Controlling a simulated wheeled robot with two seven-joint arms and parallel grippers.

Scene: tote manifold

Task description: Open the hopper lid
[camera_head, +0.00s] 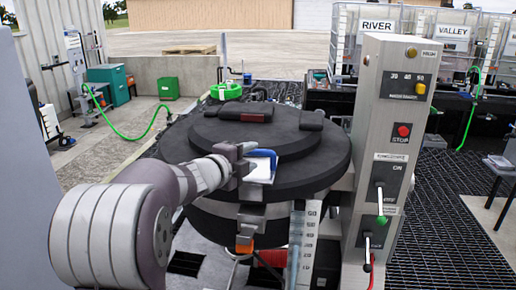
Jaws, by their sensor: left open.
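The hopper lid (310,150) is a wide, round black lid with a raised middle and dark blocks on top. It lies flat on the dark round hopper (225,217) and looks closed. My left arm comes in from the left, and my left gripper (247,164) is at the near left part of the lid. Its jaws are open beside a blue and white piece (262,165). I cannot tell whether they touch it. A metal latch-like part with an orange end (245,244) hangs below the rim. My right gripper is not in view.
A grey control column (374,150) with buttons and levers stands close to the lid's right side. A graduated scale (307,240) stands in front of the hopper. White totes (455,50) labelled RIVER and VALLEY stand behind right.

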